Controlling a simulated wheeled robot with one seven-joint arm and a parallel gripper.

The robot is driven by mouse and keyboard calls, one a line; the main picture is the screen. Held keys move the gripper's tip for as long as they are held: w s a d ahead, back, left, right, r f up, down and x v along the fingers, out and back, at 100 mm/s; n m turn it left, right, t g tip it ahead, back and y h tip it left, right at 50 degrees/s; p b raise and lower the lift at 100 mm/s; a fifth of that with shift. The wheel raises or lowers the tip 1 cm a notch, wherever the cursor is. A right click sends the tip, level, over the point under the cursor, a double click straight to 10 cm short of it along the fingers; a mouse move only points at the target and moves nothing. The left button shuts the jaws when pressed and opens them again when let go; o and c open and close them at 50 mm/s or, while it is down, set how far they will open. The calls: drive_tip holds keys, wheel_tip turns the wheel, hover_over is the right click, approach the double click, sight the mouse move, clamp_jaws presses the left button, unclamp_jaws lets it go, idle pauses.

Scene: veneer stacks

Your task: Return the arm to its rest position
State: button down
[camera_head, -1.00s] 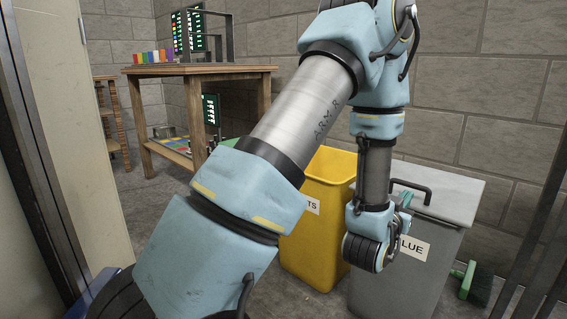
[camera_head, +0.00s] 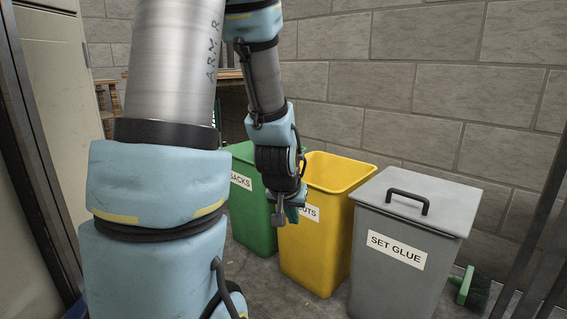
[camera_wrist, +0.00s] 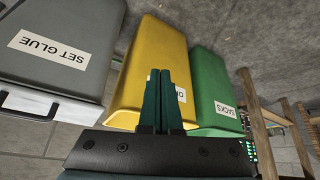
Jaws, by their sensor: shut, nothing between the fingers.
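My arm reaches up and over from the left in the head view and bends down to my gripper (camera_head: 281,215), which hangs in front of the yellow bin. In the wrist view my gripper (camera_wrist: 161,75) shows two dark green fingers close together, shut and empty, with the yellow bin and the green bin behind them. In the head view my arm hides part of the wooden table and part of the bin labels.
A green bin (camera_head: 258,212), an open yellow bin (camera_head: 325,250) and a lidded grey bin (camera_head: 385,285) labelled SET GLUE stand in a row by the block wall (camera_head: 430,90). A green brush (camera_head: 468,287) lies at right. A wooden table (camera_head: 232,75) is behind my arm.

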drive_tip(key=s+a+r+n+g+y+p, duration=0.25)
drive_tip(key=s+a+r+g, duration=0.2)
drive_tip(key=s+a, duration=0.45)
wheel_tip(320, 180, up, 36)
drive_tip(key=p, duration=3.6)
drive_tip(key=shift+r+h, duration=0.2)
drive_tip(key=shift+h, duration=0.25)
drive_tip(key=shift+s+m, duration=0.1)
drive_tip(key=shift+m, duration=0.15)
